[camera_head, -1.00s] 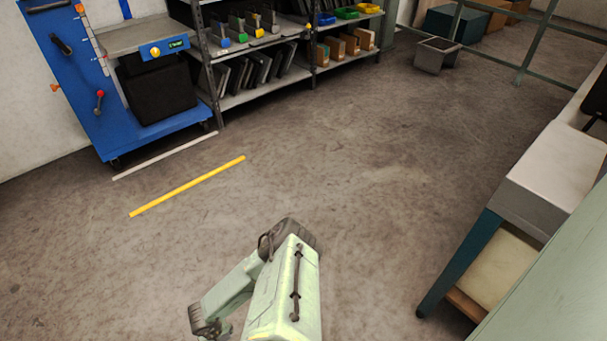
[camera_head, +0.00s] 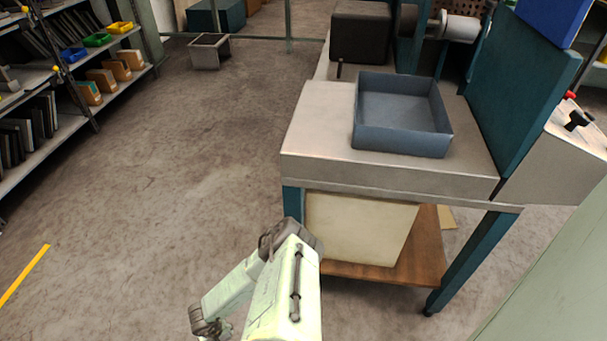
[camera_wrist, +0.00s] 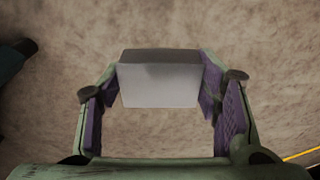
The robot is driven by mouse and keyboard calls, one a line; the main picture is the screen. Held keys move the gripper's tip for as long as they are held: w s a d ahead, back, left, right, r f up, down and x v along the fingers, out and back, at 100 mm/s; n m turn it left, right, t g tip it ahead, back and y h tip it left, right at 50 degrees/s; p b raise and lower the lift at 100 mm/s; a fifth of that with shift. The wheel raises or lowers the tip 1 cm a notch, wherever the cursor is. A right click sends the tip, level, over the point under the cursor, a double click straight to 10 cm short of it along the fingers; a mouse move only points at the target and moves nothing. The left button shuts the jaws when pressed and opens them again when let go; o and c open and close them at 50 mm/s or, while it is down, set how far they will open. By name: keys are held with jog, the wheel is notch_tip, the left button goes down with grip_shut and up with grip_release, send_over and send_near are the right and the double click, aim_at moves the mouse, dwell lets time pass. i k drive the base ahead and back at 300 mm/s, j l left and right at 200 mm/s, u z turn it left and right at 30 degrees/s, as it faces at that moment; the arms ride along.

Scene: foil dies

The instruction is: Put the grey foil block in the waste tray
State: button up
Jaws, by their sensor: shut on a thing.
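The grey foil block (camera_wrist: 160,85) is held between the purple-padded fingers of my gripper (camera_wrist: 160,95) in the wrist view. Floor shows behind it. A blue-grey open tray (camera_head: 402,140), which looks like the waste tray, sits on the metal table at the right of the head view. Its visible inside looks empty. In the head view my arm is at the lower middle, in front of the table's left end; the gripper's fingers and the block cannot be made out there.
The metal-topped table (camera_head: 315,125) has teal legs and a lower wooden shelf with a cream box (camera_head: 355,230). A black block (camera_head: 360,32) and a teal machine panel (camera_head: 520,90) stand around the tray. Shelves line the left.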

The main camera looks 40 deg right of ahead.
aim_at(384, 124)
jog(key=z, duration=1.3)
